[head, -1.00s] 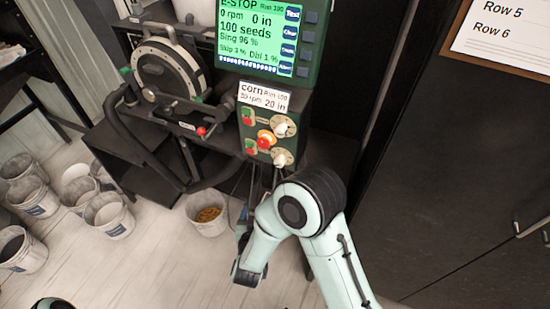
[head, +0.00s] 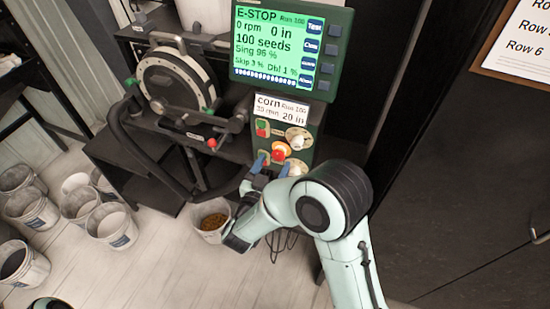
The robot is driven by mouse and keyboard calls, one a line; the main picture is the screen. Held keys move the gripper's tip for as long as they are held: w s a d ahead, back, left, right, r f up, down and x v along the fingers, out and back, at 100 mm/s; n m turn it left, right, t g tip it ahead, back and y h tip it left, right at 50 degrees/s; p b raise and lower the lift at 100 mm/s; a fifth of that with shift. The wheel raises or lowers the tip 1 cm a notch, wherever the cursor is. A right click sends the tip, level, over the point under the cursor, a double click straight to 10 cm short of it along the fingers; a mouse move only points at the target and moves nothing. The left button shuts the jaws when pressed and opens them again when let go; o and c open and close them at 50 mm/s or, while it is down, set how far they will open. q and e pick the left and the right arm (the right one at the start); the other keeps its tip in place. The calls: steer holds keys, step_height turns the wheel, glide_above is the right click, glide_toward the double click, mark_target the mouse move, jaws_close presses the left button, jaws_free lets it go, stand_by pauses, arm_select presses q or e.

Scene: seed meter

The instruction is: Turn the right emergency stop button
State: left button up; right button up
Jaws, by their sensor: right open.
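The emergency stop button (head: 278,154) is a red knob on an orange-yellow collar, in the middle of the green control panel (head: 309,133) under the screen. My right gripper (head: 271,167) is at the lower part of this panel, just below the button. Its blue-tipped fingers are apart with nothing seen between them, one at lower left of the button and one at lower right. I cannot tell whether a fingertip touches the panel. The lower controls are partly hidden by the gripper. My left gripper is not in view.
The green screen (head: 278,45) above the panel reads E-STOP and 0 rpm. The round seed meter (head: 177,82) with a red-tipped lever stands left. A dark cabinet (head: 470,170) stands right.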

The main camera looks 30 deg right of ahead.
mark_target(278, 156)
steer(key=shift+x, duration=1.15)
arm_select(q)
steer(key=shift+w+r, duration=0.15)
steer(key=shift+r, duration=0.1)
